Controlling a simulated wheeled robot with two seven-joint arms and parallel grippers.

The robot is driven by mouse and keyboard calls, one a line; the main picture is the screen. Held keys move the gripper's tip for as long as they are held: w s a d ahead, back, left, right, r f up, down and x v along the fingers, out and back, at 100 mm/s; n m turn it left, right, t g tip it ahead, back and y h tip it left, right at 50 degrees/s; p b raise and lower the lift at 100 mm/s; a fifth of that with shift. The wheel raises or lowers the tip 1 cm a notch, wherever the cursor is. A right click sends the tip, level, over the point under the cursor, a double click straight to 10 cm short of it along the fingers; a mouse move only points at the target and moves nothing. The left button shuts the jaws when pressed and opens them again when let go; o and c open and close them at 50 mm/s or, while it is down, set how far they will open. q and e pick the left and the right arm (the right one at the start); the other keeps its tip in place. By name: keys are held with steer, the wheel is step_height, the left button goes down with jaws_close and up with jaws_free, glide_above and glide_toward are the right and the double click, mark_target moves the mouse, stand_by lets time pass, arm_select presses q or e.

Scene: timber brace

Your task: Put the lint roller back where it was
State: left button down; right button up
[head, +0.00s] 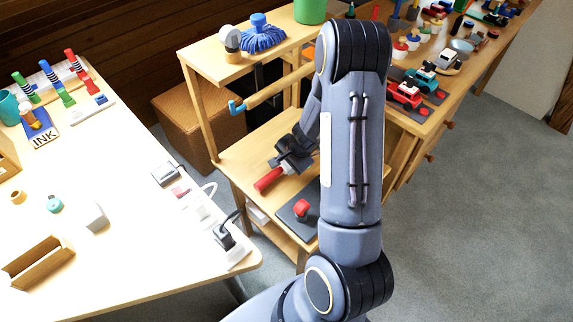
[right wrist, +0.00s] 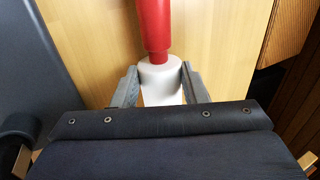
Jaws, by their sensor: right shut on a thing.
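The lint roller has a red handle (head: 267,180) and a white roller end. It is at the lower wooden shelf of the stand in the middle of the head view; I cannot tell whether it touches the board. My right gripper (head: 284,164) is at its far end. In the right wrist view, the right gripper's fingers (right wrist: 158,88) are shut on the white end (right wrist: 160,76) of the lint roller. The red handle points away from the fingers over bare wood. My left gripper is not in view.
A dark mat (head: 290,217) with a red-topped object (head: 302,206) lies beside the handle. The upper shelf (head: 205,60) holds a blue mop-like brush (head: 262,38). A blue-tipped wooden rod (head: 262,95) crosses above. A white table (head: 130,200) stands left.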

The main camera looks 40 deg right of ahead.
steer(key=shift+f, duration=0.2)
steer(key=o, duration=1)
steer(key=shift+r, duration=0.1)
steer(key=shift+o, duration=0.2)
steer(key=shift+r, duration=0.5)
steer(key=p+v, duration=0.5)
steer(key=v, duration=0.6)
steer(key=shift+s+p, duration=0.15)
steer(key=shift+p, duration=0.2)
